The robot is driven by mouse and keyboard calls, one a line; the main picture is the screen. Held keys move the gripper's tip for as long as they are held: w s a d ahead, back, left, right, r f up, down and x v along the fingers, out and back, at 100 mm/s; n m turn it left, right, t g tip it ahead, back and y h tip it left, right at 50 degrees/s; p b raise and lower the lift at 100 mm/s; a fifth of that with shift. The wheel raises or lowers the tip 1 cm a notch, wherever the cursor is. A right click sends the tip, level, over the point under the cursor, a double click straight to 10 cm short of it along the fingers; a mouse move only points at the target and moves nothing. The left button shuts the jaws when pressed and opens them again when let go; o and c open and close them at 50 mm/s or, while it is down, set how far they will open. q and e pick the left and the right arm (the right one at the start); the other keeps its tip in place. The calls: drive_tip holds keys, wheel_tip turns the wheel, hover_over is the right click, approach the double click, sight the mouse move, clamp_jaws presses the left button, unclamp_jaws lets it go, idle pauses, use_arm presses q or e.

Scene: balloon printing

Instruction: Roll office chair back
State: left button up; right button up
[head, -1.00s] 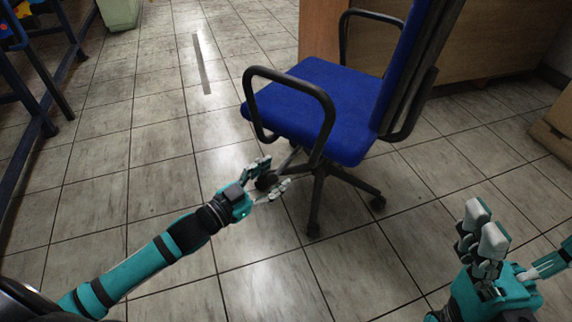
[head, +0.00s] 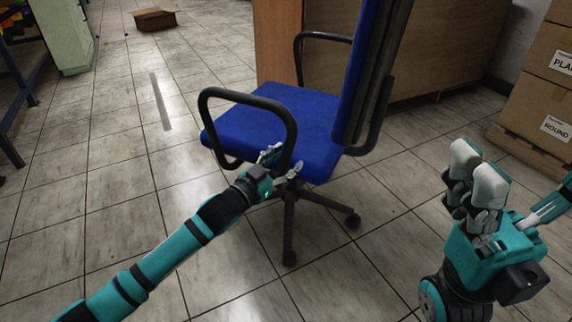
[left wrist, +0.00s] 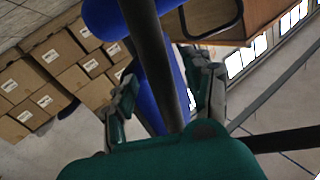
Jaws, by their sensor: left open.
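The office chair (head: 262,128) has a blue seat and back, black armrests and a black wheeled base. It stands on the tiles with its back toward the right. My left gripper (head: 282,165) is open at the lower part of the chair's near armrest (head: 290,133). In the left wrist view a black armrest bar (left wrist: 160,60) passes between the open left fingers (left wrist: 165,95), and blue chair parts lie behind it. I cannot tell whether the fingers touch the bar. My right gripper (head: 478,185) is raised at the right, apart from the chair; whether it is open is unclear.
A wooden desk (head: 440,50) stands behind the chair. Stacked cardboard boxes (head: 540,90) on a pallet are at the right. A pale green cabinet (head: 62,35) and an open box (head: 155,18) are at the far left. The floor left of the chair is clear.

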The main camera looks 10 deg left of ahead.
use_arm(q)
drive_tip(key=shift+w+d, duration=0.2)
drive_tip(key=shift+w, duration=0.05)
clamp_jaws()
idle(0.3)
drive_tip(key=shift+f, duration=0.1)
